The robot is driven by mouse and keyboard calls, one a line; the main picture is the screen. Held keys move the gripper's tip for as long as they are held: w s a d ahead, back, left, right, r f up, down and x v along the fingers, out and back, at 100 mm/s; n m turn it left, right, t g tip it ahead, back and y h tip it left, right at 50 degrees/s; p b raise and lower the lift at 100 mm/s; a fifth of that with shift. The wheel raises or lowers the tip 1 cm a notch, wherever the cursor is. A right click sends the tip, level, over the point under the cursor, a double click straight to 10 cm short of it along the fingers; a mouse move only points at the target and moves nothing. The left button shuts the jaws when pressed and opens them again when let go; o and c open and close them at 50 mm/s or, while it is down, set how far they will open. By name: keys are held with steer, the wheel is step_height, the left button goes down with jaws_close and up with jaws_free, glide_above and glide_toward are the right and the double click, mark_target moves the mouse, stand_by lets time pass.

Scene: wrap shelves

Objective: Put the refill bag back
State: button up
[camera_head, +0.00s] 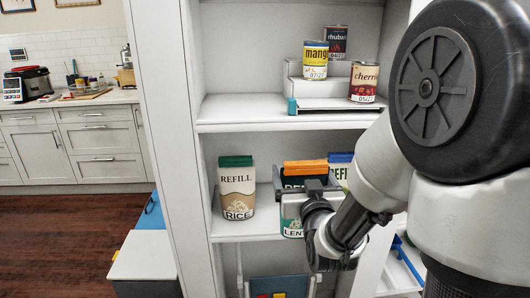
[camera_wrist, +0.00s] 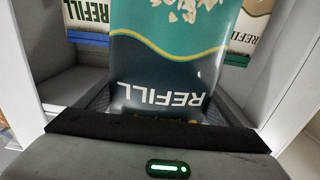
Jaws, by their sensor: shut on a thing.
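The refill bag in my gripper is dark navy above and teal below, with an orange top strip (camera_head: 305,167) and a label starting "LENT" (camera_head: 292,226). It looks upright at the middle shelf, between two other bags. My gripper (camera_head: 308,188) is shut on it from the front and hides its middle. In the wrist view the bag (camera_wrist: 168,62) appears upside down and fills the centre, with my gripper along the bottom edge. I cannot tell whether its base touches the shelf.
A rice refill bag (camera_head: 237,188) with a green top stands left on the middle shelf (camera_head: 232,229). A blue-topped refill bag (camera_head: 340,168) stands to the right, partly hidden. Mango (camera_head: 315,60), cherry (camera_head: 364,82) and rhubarb (camera_head: 335,41) cans stand on the shelf above.

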steer(key=w+b, duration=0.1)
steer(key=w, duration=1.5)
step_height(320, 180, down, 7)
steer(key=w+b, duration=0.1)
steer(key=shift+b, duration=0.4)
steer(key=shift+w+f, duration=0.1)
steer(key=shift+f, duration=0.05)
steer(key=o, duration=1.9)
steer(key=shift+c, duration=0.2)
